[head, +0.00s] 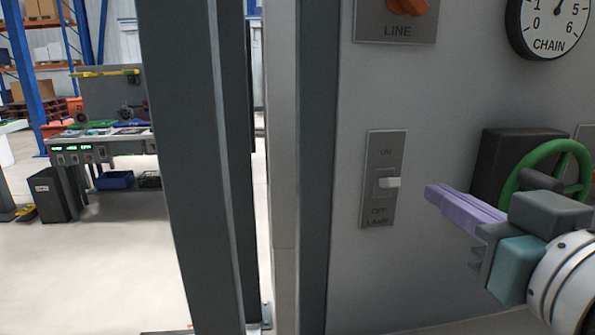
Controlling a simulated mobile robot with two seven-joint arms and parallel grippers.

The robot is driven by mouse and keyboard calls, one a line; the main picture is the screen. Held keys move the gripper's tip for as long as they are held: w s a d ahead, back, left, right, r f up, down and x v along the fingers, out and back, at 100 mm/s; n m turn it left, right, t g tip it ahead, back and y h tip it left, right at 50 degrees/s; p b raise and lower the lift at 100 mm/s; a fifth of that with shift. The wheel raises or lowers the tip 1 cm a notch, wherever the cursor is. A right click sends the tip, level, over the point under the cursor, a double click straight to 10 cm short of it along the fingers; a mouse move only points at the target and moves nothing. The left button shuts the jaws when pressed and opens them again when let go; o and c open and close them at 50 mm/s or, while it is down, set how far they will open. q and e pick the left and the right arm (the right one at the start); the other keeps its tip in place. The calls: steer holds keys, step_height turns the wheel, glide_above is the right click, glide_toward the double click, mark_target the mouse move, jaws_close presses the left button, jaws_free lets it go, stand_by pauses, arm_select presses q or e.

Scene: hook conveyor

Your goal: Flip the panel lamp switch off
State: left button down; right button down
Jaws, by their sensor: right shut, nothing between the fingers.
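The lamp switch plate (384,178) is a grey upright plate on the panel (350,280), marked ON at the top, OFF and LAMP at the bottom. My left gripper is not in view.
A LINE plate with an orange knob (408,6) is above the switch, and a CHAIN dial (549,22) at the upper right. A green handwheel (548,168) stands out behind my right gripper. Dark upright posts (180,150) are left of the panel; a workbench (105,140) is farther back.

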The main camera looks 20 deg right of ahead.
mark_target(389, 182)
steer(key=p+x, duration=0.1)
steer(key=x, duration=0.9)
steer(key=shift+w+a, duration=0.1)
